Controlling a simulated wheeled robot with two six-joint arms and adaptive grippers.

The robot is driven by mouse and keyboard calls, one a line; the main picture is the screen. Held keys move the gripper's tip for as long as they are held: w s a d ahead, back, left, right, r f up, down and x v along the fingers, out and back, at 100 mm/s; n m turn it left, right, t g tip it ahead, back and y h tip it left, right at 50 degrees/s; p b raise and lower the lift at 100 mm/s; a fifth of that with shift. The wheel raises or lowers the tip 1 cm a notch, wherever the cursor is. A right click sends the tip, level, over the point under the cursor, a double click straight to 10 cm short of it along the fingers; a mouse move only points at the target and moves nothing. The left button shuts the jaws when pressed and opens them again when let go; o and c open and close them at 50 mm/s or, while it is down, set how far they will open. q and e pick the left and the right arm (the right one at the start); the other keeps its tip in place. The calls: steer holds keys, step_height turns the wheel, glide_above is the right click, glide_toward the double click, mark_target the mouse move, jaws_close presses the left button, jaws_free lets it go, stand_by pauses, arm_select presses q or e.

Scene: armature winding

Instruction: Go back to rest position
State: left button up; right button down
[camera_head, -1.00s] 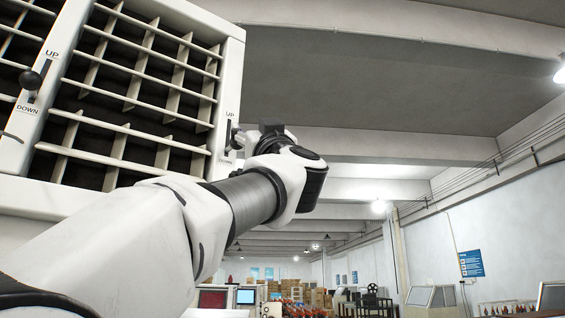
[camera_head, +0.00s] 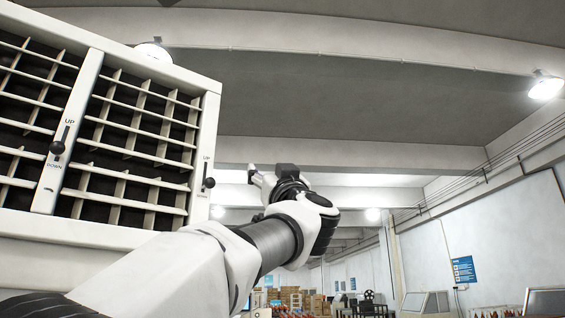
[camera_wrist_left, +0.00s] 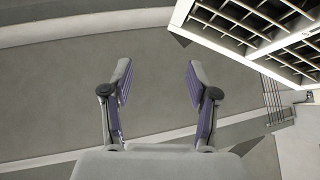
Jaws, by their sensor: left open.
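My left gripper (camera_head: 270,175) is raised at the end of my left arm, to the right of the white vent panel (camera_head: 150,232) in the head view. In the left wrist view the left gripper (camera_wrist_left: 158,85) has its two fingers spread wide with nothing between them. The panel also shows at the upper right of the left wrist view (camera_wrist_left: 180,14), apart from the fingers. The panel has slatted grilles and two black UP/DOWN levers: one in the middle (camera_head: 57,148) and one at the right edge (camera_head: 209,183). The gripper is apart from the right lever. My right gripper is not in view.
The ceiling with beams (camera_head: 350,95) and lamps (camera_head: 545,87) fills the upper right. Boxes (camera_head: 292,297) and machines stand far off at the bottom. A blue sign (camera_head: 463,270) hangs on the right wall. The space right of my left arm looks free.

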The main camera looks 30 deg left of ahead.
arm_select(q)
steer(key=shift+w+a+f, duration=0.2)
steer(key=shift+w+f, duration=0.25)
steer(key=shift+w+a+f, duration=0.2)
steer(key=shift+w+f, duration=0.2)
